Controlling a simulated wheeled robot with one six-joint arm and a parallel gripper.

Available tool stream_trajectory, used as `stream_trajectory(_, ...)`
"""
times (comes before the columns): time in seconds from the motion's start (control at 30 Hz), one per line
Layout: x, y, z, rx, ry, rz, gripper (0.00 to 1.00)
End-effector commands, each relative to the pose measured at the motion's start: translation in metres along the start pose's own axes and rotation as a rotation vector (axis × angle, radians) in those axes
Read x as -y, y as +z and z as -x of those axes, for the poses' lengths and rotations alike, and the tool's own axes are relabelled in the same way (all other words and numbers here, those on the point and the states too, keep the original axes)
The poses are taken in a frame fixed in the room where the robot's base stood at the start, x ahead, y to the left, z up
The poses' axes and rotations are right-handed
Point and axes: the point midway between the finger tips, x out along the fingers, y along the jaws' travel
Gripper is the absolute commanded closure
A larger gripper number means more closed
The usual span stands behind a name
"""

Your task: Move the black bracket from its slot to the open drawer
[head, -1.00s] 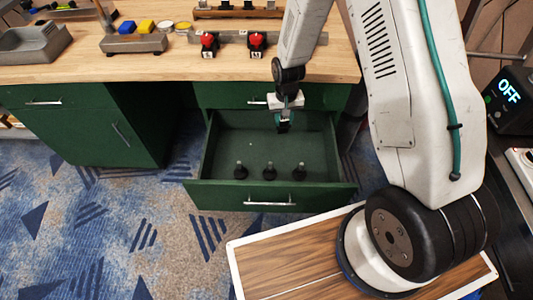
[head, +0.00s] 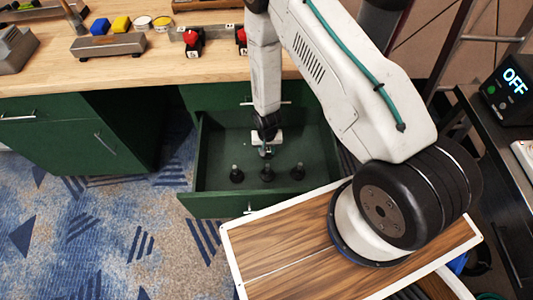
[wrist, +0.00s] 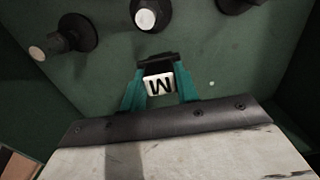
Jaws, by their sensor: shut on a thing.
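My gripper (head: 267,152) reaches down inside the open green drawer (head: 212,205). In the wrist view, the teal fingers (wrist: 160,88) are shut on the black bracket (wrist: 158,60), which carries a white face with a black letter, M or W depending on which way up it is. The bracket is hard to make out in the head view. The drawer floor (wrist: 225,65) is behind it; I cannot tell whether the bracket touches it. I cannot tell which spot on the bench is the bracket's slot.
Several dark pegs with pale tops, such as the left one (head: 236,174), stand in a row inside the drawer near the gripper. A rail with red-topped parts (head: 194,38) and a grey block with coloured pieces (head: 108,45) are on the wooden bench (head: 60,75).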

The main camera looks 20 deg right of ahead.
Motion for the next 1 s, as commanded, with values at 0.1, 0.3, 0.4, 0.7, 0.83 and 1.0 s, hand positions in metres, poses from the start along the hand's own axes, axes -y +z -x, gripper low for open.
stream_trajectory(0.1,0.001,0.001,-0.02,0.001,0.001,0.002,0.99)
stream_trajectory(0.3,0.001,0.0,-0.03,-0.001,-0.001,0.002,0.99)
stream_trajectory(0.4,0.001,0.0,-0.03,-0.001,0.0,0.002,0.99)
stream_trajectory(0.7,0.001,0.0,-0.033,0.0,0.0,0.002,0.47)
stream_trajectory(0.83,0.001,0.0,-0.033,0.0,0.0,0.002,0.47)
stream_trajectory(1.0,0.001,0.0,-0.027,-0.001,-0.001,0.002,0.47)
